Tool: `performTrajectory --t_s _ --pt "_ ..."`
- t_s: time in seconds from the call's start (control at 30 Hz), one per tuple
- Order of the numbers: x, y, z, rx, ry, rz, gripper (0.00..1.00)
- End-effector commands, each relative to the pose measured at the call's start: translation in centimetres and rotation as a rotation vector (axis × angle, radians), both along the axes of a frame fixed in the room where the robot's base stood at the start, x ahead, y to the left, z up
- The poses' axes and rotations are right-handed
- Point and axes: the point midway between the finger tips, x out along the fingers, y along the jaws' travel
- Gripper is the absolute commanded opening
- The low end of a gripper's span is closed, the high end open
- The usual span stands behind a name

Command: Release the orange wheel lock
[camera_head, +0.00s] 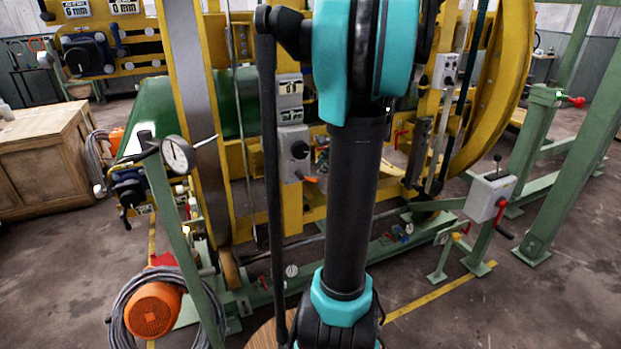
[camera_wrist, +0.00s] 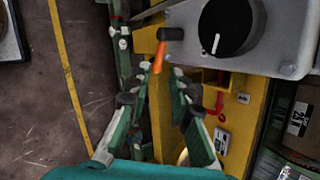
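In the head view a small orange handle (camera_head: 310,179) shows at the lower edge of the grey box (camera_head: 289,152), left of my arm. My gripper (camera_wrist: 162,72) is open, its two fingers apart. The orange lever's lower tip appears between the fingertips in the wrist view. I cannot tell whether either finger touches it. My gripper is mostly hidden behind my arm in the head view.
The yellow machine frame (camera_head: 203,120) surrounds the panel. A gauge (camera_head: 178,155) on a green post, a coiled cable and an orange motor (camera_head: 153,310) stand at lower left. A red-handled grey box (camera_head: 490,197) is on the right. Open floor lies at lower right.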

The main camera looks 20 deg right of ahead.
Motion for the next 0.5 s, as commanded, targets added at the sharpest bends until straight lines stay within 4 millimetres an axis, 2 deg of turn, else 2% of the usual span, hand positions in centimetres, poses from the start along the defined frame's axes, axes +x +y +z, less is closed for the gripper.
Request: performTrajectory --t_s 0.3,0.5 --pt "3.2 1.5 -4.7 -0.001 -0.001 0.003 0.21" --pt "4.4 2.1 -6.6 -0.001 0.0 0.002 0.21"
